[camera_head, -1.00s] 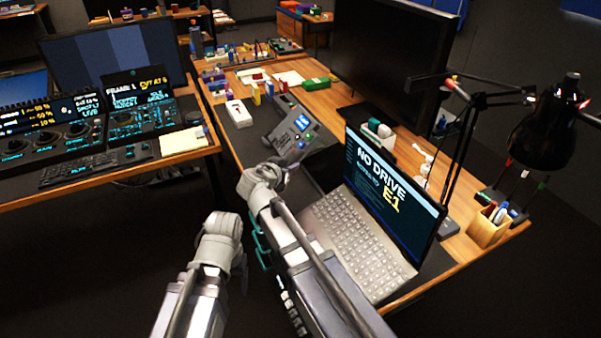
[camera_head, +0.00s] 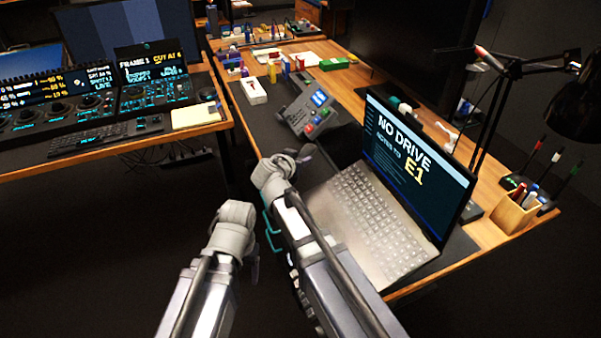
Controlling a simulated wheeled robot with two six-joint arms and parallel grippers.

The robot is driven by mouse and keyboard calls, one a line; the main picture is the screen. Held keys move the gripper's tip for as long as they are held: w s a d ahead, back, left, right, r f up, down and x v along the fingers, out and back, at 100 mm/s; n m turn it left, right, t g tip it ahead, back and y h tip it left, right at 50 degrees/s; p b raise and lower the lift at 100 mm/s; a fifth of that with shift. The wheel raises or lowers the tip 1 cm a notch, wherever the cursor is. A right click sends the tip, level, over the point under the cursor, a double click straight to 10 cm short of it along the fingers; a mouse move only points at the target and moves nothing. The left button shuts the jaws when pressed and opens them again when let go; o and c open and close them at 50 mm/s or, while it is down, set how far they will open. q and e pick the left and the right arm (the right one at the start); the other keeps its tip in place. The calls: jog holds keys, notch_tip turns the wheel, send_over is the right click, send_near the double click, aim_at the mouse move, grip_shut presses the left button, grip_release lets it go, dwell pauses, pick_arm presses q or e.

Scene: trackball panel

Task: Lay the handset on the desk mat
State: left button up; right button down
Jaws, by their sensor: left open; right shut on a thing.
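The desk mat (camera_head: 262,124) is a dark sheet on the wooden desk, under the phone and laptop. The grey desk phone (camera_head: 309,112) has a lit blue screen and coloured keys and stands on it. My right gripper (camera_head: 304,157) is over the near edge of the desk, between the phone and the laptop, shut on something. The held thing is mostly hidden by the gripper, and I cannot make out the handset clearly. My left gripper (camera_head: 252,262) is open, lower and to the left, in front of the desk, apart from everything.
An open laptop (camera_head: 372,212) stands just right of my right gripper. A black lamp (camera_head: 580,105) and a wooden pen box (camera_head: 515,212) are at the right. A strip of mat left of the phone is bare.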

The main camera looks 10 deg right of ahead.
jog(key=shift+f+b, duration=1.9)
jog(key=shift+b, duration=0.05)
jog(key=shift+r, duration=0.1)
jog(key=c, duration=0.9)
grip_release()
jog(key=shift+f, duration=0.2)
jog(key=o, duration=0.5)
jog(key=shift+c, duration=0.2)
jog(key=shift+r, duration=0.15)
